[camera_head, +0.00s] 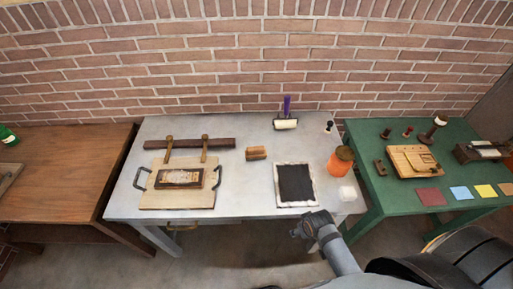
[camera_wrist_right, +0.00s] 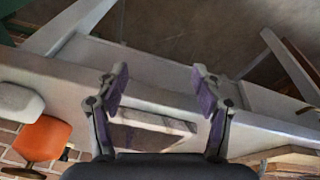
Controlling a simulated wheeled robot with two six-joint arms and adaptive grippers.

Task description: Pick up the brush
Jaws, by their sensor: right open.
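A small two-tone brown block (camera_head: 257,153), which looks like the brush, lies on the grey table (camera_head: 237,195) left of the dark slab. Its bristles are too small to make out. My right gripper (camera_head: 298,230) is at the table's front edge, in front of the slab and well apart from the block. In the right wrist view my right gripper (camera_wrist_right: 160,83) is open and empty, with its purple-padded fingers spread. The block is not clearly visible there. My left gripper is not in view.
A dark slab (camera_head: 296,184), a roller with a purple handle (camera_head: 287,122), an orange jar (camera_head: 340,161) and a white block (camera_head: 347,193) stand on the grey table. A wooden press board (camera_head: 150,198) is at left. A green table (camera_head: 385,203) adjoins at right.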

